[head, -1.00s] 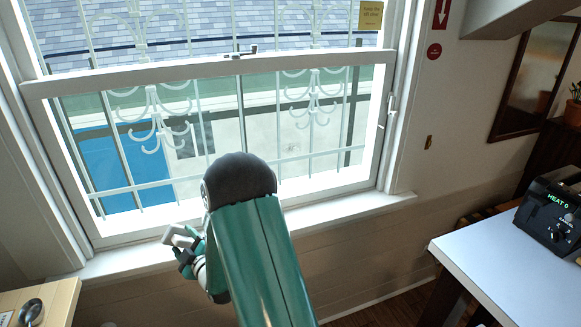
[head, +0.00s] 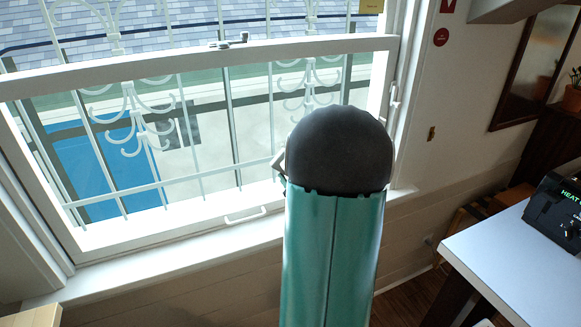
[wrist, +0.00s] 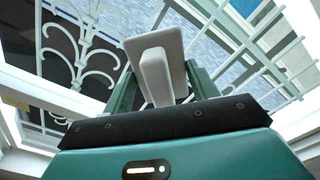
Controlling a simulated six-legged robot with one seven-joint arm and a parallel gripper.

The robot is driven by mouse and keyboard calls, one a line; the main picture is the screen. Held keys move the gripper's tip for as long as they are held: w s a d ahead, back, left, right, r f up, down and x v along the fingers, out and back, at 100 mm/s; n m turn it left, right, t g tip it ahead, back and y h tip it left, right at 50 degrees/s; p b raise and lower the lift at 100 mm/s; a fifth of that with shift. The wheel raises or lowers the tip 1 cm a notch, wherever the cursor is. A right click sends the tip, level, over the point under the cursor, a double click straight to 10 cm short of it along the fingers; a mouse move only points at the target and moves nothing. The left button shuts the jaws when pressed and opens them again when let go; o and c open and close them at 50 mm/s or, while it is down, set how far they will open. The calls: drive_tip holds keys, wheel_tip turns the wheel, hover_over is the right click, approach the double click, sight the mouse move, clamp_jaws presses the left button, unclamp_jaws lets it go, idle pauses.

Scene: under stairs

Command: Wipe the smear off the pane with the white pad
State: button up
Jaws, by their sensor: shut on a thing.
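The pane (head: 215,125) is the glass of the white-framed window, with scrollwork bars and a blue panel seen through it. In the wrist view, the white pad (wrist: 157,40) is a pale plate with a block-shaped grip. My gripper (wrist: 158,88) is shut on that grip, a green finger on each side. The window bars show beyond the pad; I cannot tell whether it touches the glass. In the head view, my dark, rounded arm joint hides most of the gripper and the right part of the pane. I cannot make out the smear in either view.
A white sill (head: 180,267) runs under the window, and a white handle (head: 245,215) sits on the lower rail. A white-topped table (head: 515,262) with a black device (head: 555,215) stands at the right. A dark-framed mirror (head: 530,65) hangs on the right wall.

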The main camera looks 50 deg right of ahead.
drive_tip(key=shift+w+d+f, duration=0.2)
drive_tip(key=shift+w+d, duration=0.15)
drive_tip(key=shift+w, duration=0.3)
drive_tip(key=shift+d+r, duration=0.1)
drive_tip(key=shift+r, duration=0.1)
drive_tip(key=shift+x, duration=2.35)
drive_tip(key=shift+x, duration=0.9)
drive_tip(key=shift+f, duration=0.1)
